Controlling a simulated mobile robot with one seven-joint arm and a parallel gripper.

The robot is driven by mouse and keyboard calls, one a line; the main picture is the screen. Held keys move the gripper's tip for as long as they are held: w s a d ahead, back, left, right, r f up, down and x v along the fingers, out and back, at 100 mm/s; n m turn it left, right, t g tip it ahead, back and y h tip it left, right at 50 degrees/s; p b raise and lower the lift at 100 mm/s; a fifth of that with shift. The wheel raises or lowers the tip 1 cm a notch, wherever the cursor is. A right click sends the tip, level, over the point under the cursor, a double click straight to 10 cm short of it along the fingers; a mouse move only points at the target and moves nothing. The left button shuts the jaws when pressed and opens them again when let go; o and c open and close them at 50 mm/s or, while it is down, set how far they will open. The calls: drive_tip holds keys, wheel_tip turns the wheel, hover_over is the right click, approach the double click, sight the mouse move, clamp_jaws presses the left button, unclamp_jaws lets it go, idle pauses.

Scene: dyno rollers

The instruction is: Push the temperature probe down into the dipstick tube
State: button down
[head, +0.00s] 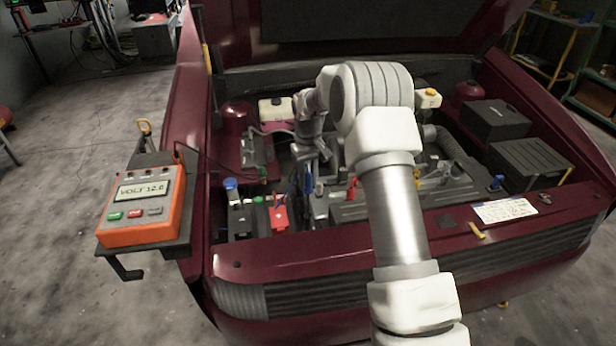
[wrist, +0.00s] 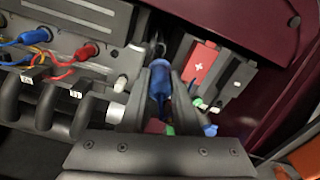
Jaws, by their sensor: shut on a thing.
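My gripper (head: 311,160) is over the left-centre of the engine bay in the head view, pointing down. In the wrist view my gripper (wrist: 160,85) is shut on a blue handle (wrist: 159,78), which looks like the temperature probe. Its fingers lie on either side of the handle. The probe's tip is hidden, and I cannot tell whether it is in a tube. I cannot clearly make out the dipstick tube in either view.
A red battery terminal cover (head: 279,217) is near the gripper; it also shows in the wrist view (wrist: 199,66). Coloured plugs and dark engine pipes (wrist: 50,105) crowd the left of the wrist view. An orange meter (head: 143,205) sits on a side tray at left.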

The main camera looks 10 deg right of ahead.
wheel_tip(320, 180, down, 10)
drive_tip(key=b, duration=0.5)
drive_tip(key=shift+b, duration=0.3)
drive_tip(key=shift+f, duration=0.1)
idle(0.3)
drive_tip(key=c, duration=0.6)
unclamp_jaws()
wheel_tip(320, 180, up, 18)
drive_tip(key=shift+f+p, duration=0.25)
drive_tip(key=shift+p, duration=0.7)
